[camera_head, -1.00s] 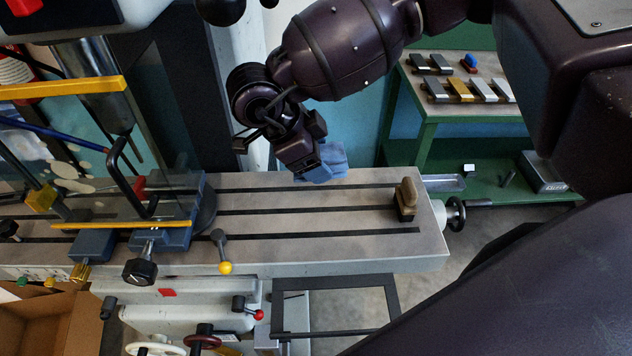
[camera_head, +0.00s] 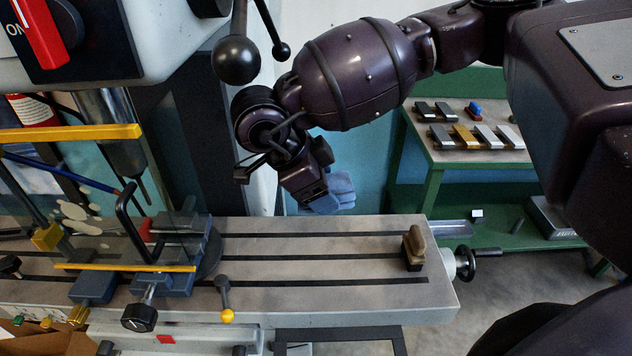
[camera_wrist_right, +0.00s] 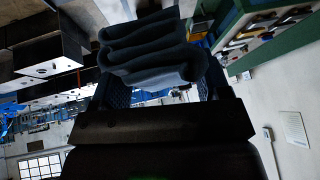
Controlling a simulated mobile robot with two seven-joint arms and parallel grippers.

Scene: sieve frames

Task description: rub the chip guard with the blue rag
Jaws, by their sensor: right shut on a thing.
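The chip guard is a clear panel with a yellow strip (camera_head: 125,267) along its lower edge and a black handle, at the left of the machine table in the head view. Pale beige splotches (camera_head: 80,218) show on it. My right gripper (camera_head: 313,193) is shut on the folded blue rag (camera_head: 333,190), held by the table's back edge, to the right of the guard and apart from it. In the right wrist view the rag (camera_wrist_right: 150,50) looks dark and folded in layers between the fingers. My left gripper is in neither view.
The slotted machine table (camera_head: 330,276) is mostly clear right of the guard. A wooden-handled brush (camera_head: 414,248) stands at its right end. A vise (camera_head: 185,245) is beside the guard. Black ball knobs (camera_head: 237,60) hang above. A green bench (camera_head: 470,155) holds several blocks.

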